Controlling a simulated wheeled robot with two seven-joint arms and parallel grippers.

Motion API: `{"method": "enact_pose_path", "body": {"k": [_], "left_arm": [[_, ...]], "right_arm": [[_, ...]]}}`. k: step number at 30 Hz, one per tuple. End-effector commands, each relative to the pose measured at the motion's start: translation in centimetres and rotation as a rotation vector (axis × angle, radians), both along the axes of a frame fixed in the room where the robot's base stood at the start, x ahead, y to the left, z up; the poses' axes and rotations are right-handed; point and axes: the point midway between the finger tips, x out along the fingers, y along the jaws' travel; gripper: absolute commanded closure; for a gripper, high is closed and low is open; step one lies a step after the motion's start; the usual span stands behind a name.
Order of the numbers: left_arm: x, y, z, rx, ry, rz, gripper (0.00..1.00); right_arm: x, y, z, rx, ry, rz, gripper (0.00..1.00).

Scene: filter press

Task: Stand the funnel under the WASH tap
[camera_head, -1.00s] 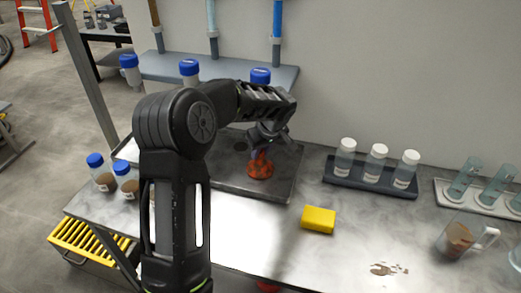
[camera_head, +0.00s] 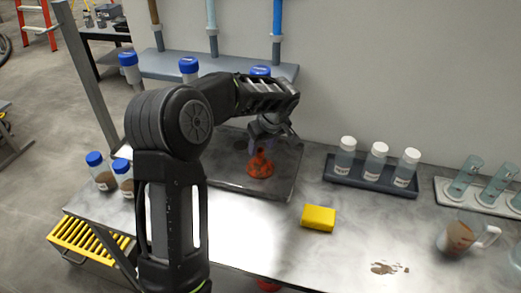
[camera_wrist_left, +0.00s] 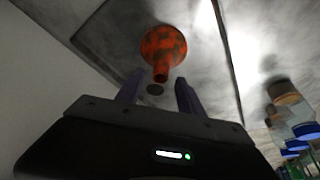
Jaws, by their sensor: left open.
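The orange-red funnel (camera_head: 260,166) stands mouth down with its spout up on the dark tray (camera_head: 228,187) at the back of the bench. My left gripper (camera_head: 266,146) is just above and behind the funnel's spout in the head view. In the left wrist view the open fingers (camera_wrist_left: 158,88) show with nothing between them, and the funnel (camera_wrist_left: 163,48) lies beyond their tips, its spout pointing toward them. Three pipes, brown (camera_head: 154,22), pale blue (camera_head: 212,20) and blue (camera_head: 277,20), come down the wall; no WASH label is readable. My right gripper is not in view.
A yellow block (camera_head: 318,218) lies right of the tray.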

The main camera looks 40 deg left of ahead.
Motion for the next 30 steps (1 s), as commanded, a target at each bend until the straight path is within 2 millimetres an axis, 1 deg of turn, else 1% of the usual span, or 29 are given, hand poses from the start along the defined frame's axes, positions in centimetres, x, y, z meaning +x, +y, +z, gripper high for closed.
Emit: {"method": "enact_pose_path", "body": {"k": [1, 9, 13, 18, 30], "left_arm": [[0.0, -0.4, 0.9, 0.000, -0.006, -0.003, 0.55], [-1.1, -2.3, 6.1, -0.001, -0.005, -0.002, 0.55], [-1.4, -3.0, 7.8, 0.001, -0.003, -0.002, 0.55], [-1.6, -3.3, 8.7, 0.000, 0.000, -0.001, 0.55], [-1.6, -3.3, 8.7, 0.000, 0.000, -0.001, 0.55]], "right_arm": [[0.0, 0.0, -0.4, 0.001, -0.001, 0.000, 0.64], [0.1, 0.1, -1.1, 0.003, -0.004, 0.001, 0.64], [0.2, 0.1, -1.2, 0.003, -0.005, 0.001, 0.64], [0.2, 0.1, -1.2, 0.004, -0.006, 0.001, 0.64], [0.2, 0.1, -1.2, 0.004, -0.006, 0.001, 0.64]]}}
